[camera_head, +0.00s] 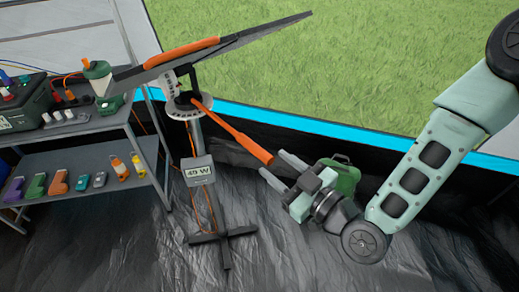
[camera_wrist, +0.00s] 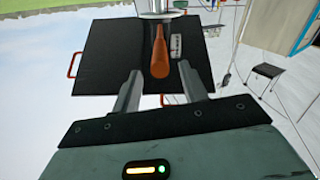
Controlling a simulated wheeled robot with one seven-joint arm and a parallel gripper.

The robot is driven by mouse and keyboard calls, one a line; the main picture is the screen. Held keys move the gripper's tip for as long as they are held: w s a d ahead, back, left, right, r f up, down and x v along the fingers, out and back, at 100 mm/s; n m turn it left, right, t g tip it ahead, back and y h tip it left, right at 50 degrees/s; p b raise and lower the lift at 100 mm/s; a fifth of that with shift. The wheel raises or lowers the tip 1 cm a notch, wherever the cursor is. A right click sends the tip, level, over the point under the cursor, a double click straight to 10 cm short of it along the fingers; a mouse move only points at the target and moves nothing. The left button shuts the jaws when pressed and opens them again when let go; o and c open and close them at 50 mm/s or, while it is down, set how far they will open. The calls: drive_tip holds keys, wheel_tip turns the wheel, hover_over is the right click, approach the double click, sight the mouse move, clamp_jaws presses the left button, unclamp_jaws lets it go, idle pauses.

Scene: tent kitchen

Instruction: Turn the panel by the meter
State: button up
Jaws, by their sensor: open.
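The panel (camera_head: 240,42) is a dark tilted sheet with an orange edge grip, on a stand with a white dial disc (camera_head: 186,108). In the wrist view the panel (camera_wrist: 105,50) shows as a black square. An orange lever (camera_head: 235,130) slopes down to the right from the stand's head. The meter (camera_head: 199,172) on the post reads about 49 W. My gripper (camera_head: 279,167) is open at the lever's lower end. In the wrist view the lever (camera_wrist: 160,52) lies between and slightly ahead of the fingertips (camera_wrist: 160,85); contact is not visible.
A metal shelf (camera_head: 85,135) at the left holds a dark power box (camera_head: 25,100), a bottle and several small coloured items. Orange cable runs by the post. The dark floor in front is clear.

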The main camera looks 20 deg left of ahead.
sight(259, 152)
drive_tip(key=p+x, duration=0.1)
drive_tip(key=x, duration=0.5)
drive_tip(key=shift+w+a, duration=0.15)
drive_tip(key=shift+a, duration=0.05)
clamp_jaws()
